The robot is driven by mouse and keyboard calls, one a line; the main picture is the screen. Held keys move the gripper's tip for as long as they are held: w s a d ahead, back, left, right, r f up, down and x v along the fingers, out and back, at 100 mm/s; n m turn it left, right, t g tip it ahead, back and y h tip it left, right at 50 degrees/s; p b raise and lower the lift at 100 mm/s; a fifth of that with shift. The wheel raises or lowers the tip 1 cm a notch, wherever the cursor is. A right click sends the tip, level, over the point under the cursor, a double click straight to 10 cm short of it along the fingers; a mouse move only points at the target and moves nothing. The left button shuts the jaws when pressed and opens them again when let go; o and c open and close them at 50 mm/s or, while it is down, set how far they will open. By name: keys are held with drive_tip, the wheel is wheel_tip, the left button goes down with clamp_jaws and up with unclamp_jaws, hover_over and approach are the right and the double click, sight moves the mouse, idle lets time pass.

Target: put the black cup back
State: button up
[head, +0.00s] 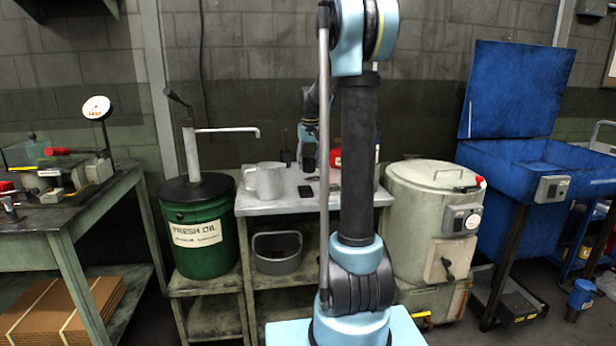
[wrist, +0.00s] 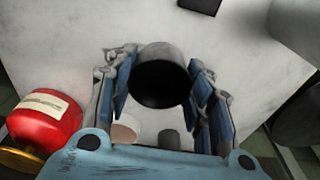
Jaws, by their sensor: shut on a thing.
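The black cup (wrist: 163,62) is dark grey to black, and its dark open mouth faces the wrist camera. My gripper (wrist: 161,72) is shut on the cup, with a blue finger pad on each side of it. In the head view my gripper (head: 309,162) is over the back part of the light metal table (head: 285,206), partly hidden by my arm. The cup cannot be made out clearly there. I cannot tell whether the cup touches the tabletop.
A red container (wrist: 46,118), a small pale round item (wrist: 127,127) and a dark cylinder (wrist: 169,139) are near my gripper. A metal jug (head: 266,180) and a flat black item (head: 305,191) are on the table. A green oil drum (head: 205,235) stands left, a cream drum (head: 410,205) right.

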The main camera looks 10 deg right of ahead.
drive_tip(key=shift+f, duration=2.5)
drive_tip(key=o, duration=1)
drive_tip(key=shift+o, duration=0.2)
